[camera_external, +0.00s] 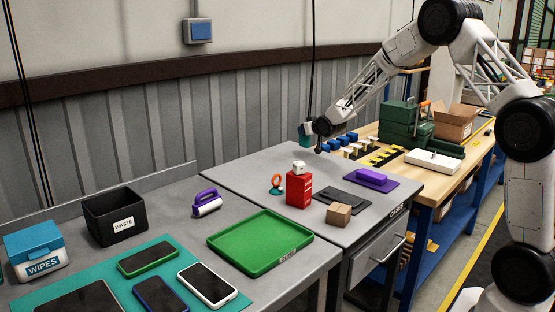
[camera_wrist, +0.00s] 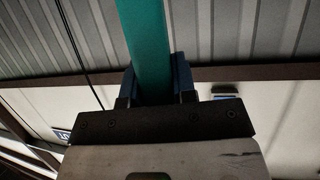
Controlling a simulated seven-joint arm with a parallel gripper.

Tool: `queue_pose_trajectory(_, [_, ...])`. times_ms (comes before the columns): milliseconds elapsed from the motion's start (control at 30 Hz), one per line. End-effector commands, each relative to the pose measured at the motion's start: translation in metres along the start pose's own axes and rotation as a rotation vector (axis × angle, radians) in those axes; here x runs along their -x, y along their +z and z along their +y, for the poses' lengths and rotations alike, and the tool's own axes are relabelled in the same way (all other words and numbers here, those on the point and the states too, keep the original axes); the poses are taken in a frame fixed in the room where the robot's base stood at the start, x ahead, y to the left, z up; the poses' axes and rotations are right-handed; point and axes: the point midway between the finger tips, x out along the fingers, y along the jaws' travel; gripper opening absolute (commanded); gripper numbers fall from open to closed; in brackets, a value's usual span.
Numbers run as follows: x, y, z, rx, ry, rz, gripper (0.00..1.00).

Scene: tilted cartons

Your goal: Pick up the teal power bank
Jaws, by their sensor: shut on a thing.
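The teal power bank (camera_wrist: 146,40) is a long flat teal bar in the wrist view, running up from between the fingers and out of the top of the picture. My gripper (camera_wrist: 155,82) is shut on it, one dark finger on each side. In the external view, my gripper (camera_external: 308,132) is up in the air above the back of the grey table, and a small teal part of the power bank (camera_external: 303,130) shows at its end. Its lower end lies between the fingers and is hidden.
A green tray (camera_external: 260,242) and phones (camera_external: 207,285) lie nearer. The ribbed wall (camera_external: 150,140) is behind. The air around the gripper looks clear.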

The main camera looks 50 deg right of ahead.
Motion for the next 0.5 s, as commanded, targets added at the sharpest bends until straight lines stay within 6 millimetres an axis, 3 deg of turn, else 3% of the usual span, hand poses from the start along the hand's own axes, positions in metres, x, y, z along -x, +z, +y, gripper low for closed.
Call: queue_pose_trajectory(500, [0.072, 0.019, -0.005, 0.0, 0.0, 0.002, 0.0])
